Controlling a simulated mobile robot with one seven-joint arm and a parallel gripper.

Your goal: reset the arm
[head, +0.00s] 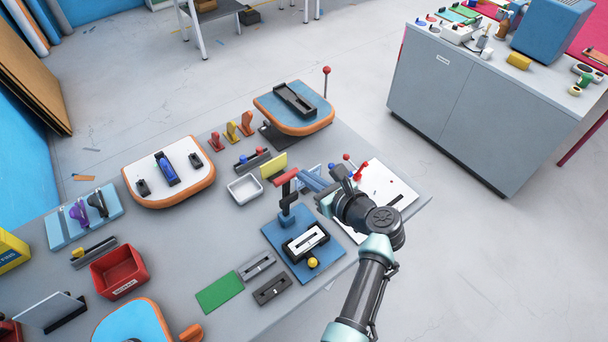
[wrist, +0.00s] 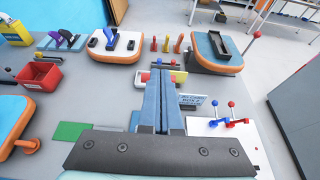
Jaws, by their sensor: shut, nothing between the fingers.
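My gripper (head: 306,177) is over the right part of the grey workbench (head: 335,135) in the head view. Its two blue-grey fingers lie side by side, shut and empty. In the wrist view, my gripper (wrist: 161,76) points forward over the bench, with its fingertips in front of a red, white and yellow group of things. My arm reaches in from the bottom right of the head view and is bent at the wrist. The fingers and wrist hide part of the bench below them.
A blue fixture board (head: 276,234) with a red-topped post stands close left of my gripper. A white panel (head: 388,187) with red and blue knobs lies under my wrist. Orange-edged boards (head: 150,199) and a red bin (head: 121,286) are farther left. Clear floor separates bench and grey cabinet (head: 450,100).

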